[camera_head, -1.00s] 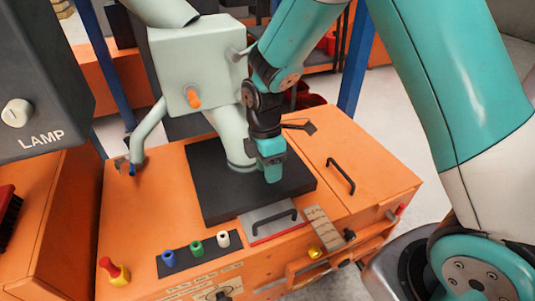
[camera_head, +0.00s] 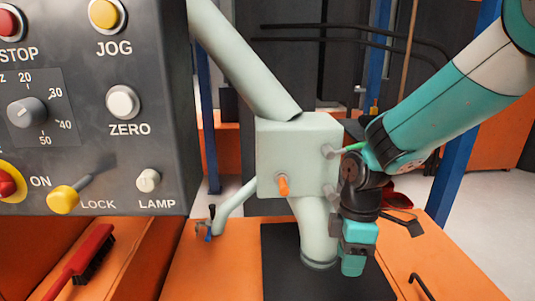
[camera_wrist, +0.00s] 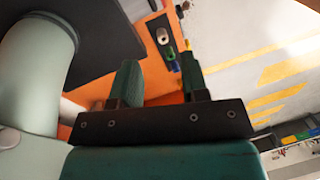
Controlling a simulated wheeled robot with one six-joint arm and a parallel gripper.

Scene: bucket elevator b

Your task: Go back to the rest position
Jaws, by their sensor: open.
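My gripper (camera_head: 355,266) is teal and hangs just right of the pale green pipe (camera_head: 318,248), over the black plate on the orange machine top. In the wrist view its two dark green fingers (camera_wrist: 160,82) stand apart with nothing between them. The pale green box (camera_head: 298,155) with an orange knob (camera_head: 283,185) is left of my arm. The pipe also shows at the left of the wrist view (camera_wrist: 35,75). A lever on the box's right side comes close to my arm; I cannot tell whether they touch.
A grey control panel (camera_head: 95,120) with buttons and dials fills the upper left. A red brush (camera_head: 85,260) lies on the orange surface below it. A black handle (camera_head: 420,287) is at the lower right. Blue posts (camera_head: 458,150) stand behind.

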